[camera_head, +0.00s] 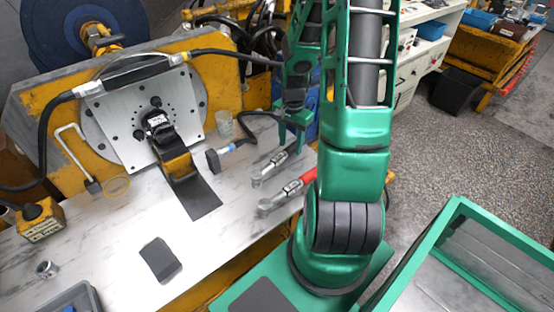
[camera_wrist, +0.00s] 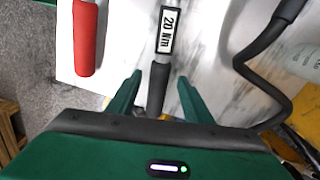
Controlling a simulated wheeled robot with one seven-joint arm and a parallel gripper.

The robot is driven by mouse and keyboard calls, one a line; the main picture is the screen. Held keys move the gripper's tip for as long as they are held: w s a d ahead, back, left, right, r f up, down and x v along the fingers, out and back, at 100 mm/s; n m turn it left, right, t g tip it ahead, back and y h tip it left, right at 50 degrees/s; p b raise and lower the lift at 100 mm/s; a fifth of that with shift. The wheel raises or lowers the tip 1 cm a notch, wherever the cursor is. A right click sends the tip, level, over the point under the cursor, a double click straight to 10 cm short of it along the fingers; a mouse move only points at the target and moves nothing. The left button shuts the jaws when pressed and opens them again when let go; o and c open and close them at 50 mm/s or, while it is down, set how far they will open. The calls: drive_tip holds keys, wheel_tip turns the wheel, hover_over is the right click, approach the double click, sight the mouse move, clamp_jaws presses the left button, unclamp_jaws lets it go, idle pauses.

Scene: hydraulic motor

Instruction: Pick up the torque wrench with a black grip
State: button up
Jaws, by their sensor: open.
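The torque wrench with a black grip (camera_head: 272,167) lies on the marbled white worktop, its silver head to the left. In the wrist view its black grip (camera_wrist: 158,88) lies between the two green fingers of my gripper (camera_wrist: 159,80), below a "20 Nm" label. My gripper (camera_head: 292,137) is open, with visible gaps beside the grip; the exact height above it is hard to tell. In the head view the grip end is partly hidden by my gripper and arm.
A torque wrench with a red grip (camera_head: 288,191) lies close beside, nearer the worktop edge; its grip (camera_wrist: 86,38) is left in the wrist view. A clear cup (camera_head: 224,123) stands behind.

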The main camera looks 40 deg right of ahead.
drive_tip(key=shift+f, duration=0.3)
clamp_jaws()
wheel_tip(320, 180, up, 4)
drive_tip(key=shift+r, duration=0.1)
drive_tip(key=s+a+r, duration=0.2)
drive_tip(key=a+r, duration=0.4)
drive_tip(key=a, duration=0.5)
drive_tip(key=shift+s+a+r, duration=0.2)
drive_tip(key=shift+s+r, duration=0.1)
drive_tip(key=shift+r, duration=0.1)
drive_tip(key=c, duration=1.1)
unclamp_jaws()
